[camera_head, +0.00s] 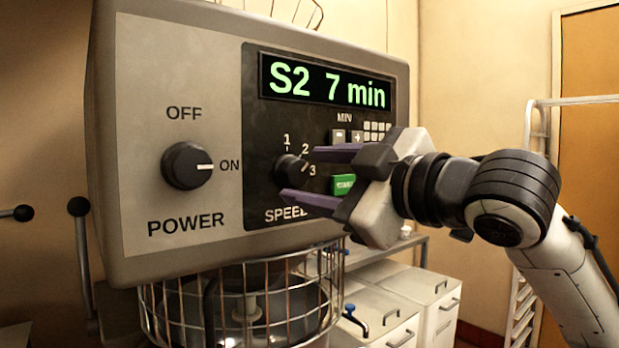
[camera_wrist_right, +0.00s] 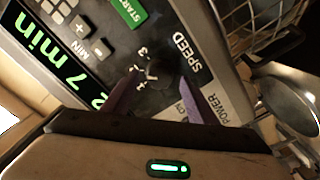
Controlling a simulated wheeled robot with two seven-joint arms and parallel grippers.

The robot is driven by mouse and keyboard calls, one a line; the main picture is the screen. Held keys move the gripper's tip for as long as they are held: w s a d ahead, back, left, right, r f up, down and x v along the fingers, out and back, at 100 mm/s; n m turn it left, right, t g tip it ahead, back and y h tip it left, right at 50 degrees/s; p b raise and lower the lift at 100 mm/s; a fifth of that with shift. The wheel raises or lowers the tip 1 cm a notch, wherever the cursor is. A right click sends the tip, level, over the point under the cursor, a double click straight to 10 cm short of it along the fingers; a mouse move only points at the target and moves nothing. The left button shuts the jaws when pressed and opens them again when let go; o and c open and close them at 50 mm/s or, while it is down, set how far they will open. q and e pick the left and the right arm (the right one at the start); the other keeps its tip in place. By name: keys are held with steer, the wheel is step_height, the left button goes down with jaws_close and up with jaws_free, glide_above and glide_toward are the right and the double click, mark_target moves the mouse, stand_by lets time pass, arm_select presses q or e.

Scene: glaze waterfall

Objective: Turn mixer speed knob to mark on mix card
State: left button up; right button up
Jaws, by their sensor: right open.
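The black speed knob (camera_head: 291,170) sits on the mixer's control panel, with marks 1, 2 and 3 around it. Its pointer line is toward the 2. The display (camera_head: 326,82) reads "S2 7 min". My right gripper (camera_head: 299,174) is open, with one purple finger above the knob and one below it in the head view. In the right wrist view the knob (camera_wrist_right: 159,73) lies between and beyond the two fingertips (camera_wrist_right: 160,85). I cannot tell whether the fingers touch it. The mix card is not in view. My left gripper is not in view.
The power knob (camera_head: 187,166) points to ON, left of the speed knob. A green start button (camera_head: 344,184) is just right of it, partly behind my gripper. A wire bowl guard (camera_head: 243,300) is below the panel. White bins (camera_head: 398,300) and a rack (camera_head: 531,200) stand behind.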

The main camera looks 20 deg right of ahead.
steer(key=b+v, duration=0.1)
steer(key=v, duration=0.8)
steer(key=shift+w, duration=0.1)
steer(key=w+a+f+m+g+h, duration=0.1)
steer(key=w+f+m+g, duration=0.15)
steer(key=f, duration=1.35)
steer(key=w+a+f+m+g+h, duration=0.1)
steer(key=f+m+g, duration=0.2)
steer(key=f, duration=1.4)
steer(key=s+d+f+m+g+h, duration=0.2)
steer(key=s+f+m+g, duration=0.15)
steer(key=s+f, duration=0.95)
steer(key=s+d+f+m+g+h, duration=0.2)
steer(key=s+f+g, duration=0.2)
steer(key=s+f, duration=0.9)
steer(key=w+a+f+t+y, duration=0.1)
steer(key=w+a+f+t, duration=0.1)
steer(key=f, duration=0.5)
steer(key=w+a+f+t+y, duration=0.1)
steer(key=w+a+f+t, duration=0.1)
steer(key=f, duration=0.5)
steer(key=shift+w+a+t, duration=0.3)
steer(key=shift+w+a, duration=0.25)
steer(key=shift+w, duration=0.6)
